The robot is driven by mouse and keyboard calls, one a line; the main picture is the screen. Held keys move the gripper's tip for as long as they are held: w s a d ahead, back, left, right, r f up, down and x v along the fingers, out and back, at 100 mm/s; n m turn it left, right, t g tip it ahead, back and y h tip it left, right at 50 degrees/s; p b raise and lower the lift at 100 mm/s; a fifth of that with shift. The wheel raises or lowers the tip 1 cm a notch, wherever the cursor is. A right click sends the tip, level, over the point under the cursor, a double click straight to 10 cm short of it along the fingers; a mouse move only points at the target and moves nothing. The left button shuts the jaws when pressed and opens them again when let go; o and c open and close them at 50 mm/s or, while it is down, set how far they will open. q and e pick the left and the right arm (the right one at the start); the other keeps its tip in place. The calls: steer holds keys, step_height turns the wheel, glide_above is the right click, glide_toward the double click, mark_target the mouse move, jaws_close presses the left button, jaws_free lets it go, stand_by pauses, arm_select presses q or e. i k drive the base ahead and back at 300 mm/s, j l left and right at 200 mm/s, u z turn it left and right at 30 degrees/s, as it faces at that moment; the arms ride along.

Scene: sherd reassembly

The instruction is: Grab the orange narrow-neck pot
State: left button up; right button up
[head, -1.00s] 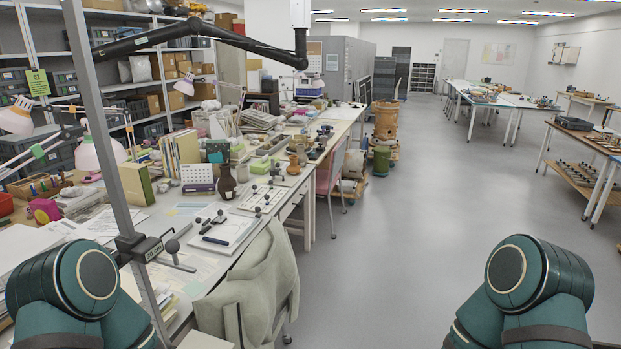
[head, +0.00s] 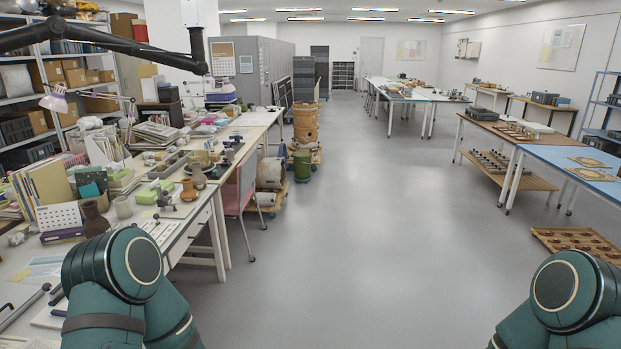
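A small orange pot (head: 188,190) stands on the left-hand desk (head: 190,228), near its aisle-side edge. It is small in view, and I cannot tell how narrow its neck is. A dark brown narrow-necked vase (head: 95,219) stands nearer on the same desk, beside a pale cup-like vessel (head: 123,207). Large orange-brown vessels (head: 306,123) are stacked on the floor beyond the desk. My two arms show at the bottom left and bottom right, but neither gripper is in view.
The desk is crowded with books, papers and tools. A wide clear floor (head: 340,240) runs ahead. Tables (head: 575,165) line the right, with a low tray of sherds (head: 578,241) on the floor.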

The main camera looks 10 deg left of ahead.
mark_target(189, 194)
steer(key=i+u, duration=0.25)
steer(key=i, duration=0.45)
steer(key=i+l+u, duration=0.1)
steer(key=i+u, duration=0.2)
steer(key=i, duration=0.4)
steer(key=i+l+u, duration=0.2)
steer(key=i, duration=1.25)
